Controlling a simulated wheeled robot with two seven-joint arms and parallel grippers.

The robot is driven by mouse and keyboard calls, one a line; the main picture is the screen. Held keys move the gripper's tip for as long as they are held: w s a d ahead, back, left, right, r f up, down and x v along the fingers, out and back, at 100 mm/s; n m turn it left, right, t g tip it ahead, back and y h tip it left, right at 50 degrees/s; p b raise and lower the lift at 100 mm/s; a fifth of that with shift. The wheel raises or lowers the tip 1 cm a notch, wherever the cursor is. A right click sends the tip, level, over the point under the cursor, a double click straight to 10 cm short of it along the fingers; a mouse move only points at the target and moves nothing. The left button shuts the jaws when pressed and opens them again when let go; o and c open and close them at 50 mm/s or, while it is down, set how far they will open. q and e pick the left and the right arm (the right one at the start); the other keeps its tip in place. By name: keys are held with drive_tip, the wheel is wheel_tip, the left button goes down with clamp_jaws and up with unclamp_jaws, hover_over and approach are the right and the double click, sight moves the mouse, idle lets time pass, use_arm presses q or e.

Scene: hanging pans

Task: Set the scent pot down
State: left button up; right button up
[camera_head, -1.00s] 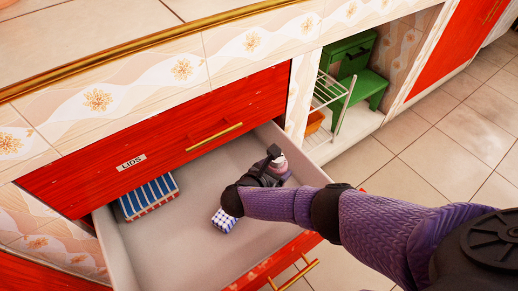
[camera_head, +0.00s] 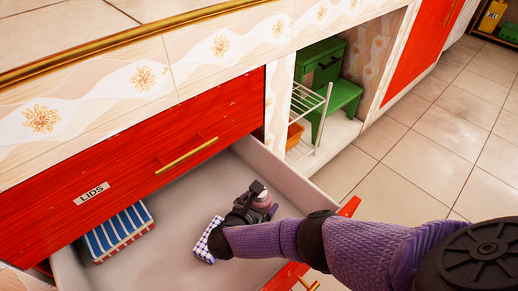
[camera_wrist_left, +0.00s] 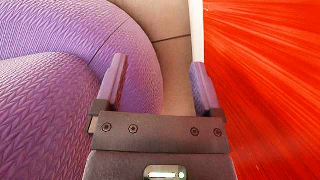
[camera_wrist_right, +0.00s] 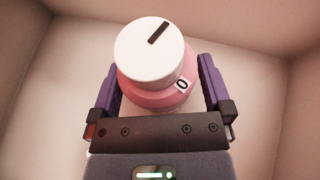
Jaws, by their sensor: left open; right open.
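The scent pot (camera_wrist_right: 155,75) is a pink pot with a white top that has a dark slot, and a small white tag marked 0. In the head view the scent pot (camera_head: 264,199) is inside the open drawer, partly hidden by my right gripper (camera_head: 258,205). In the right wrist view my right gripper (camera_wrist_right: 160,78) is open, its fingers on either side of the pot, with a gap showing at the right finger. My left gripper (camera_wrist_left: 160,72) is open and empty beside a red surface; it is outside the head view.
The drawer (camera_head: 170,205) has a red front panel above it labelled LIDS. A blue-and-white checked item (camera_head: 206,243) lies close left of my right gripper. A blue striped item (camera_head: 120,232) is at the drawer's left. A white rack (camera_head: 308,120) and green stool (camera_head: 340,92) stand in the open cabinet.

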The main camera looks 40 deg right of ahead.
use_arm(q)
drive_tip(key=shift+t, duration=0.3)
drive_tip(key=p+v, duration=0.5)
drive_tip(key=shift+w+a+f, duration=0.1)
drive_tip(key=shift+w+a, duration=0.1)
drive_tip(key=shift+w, duration=0.05)
use_arm(e)
drive_tip(key=v, duration=1.2)
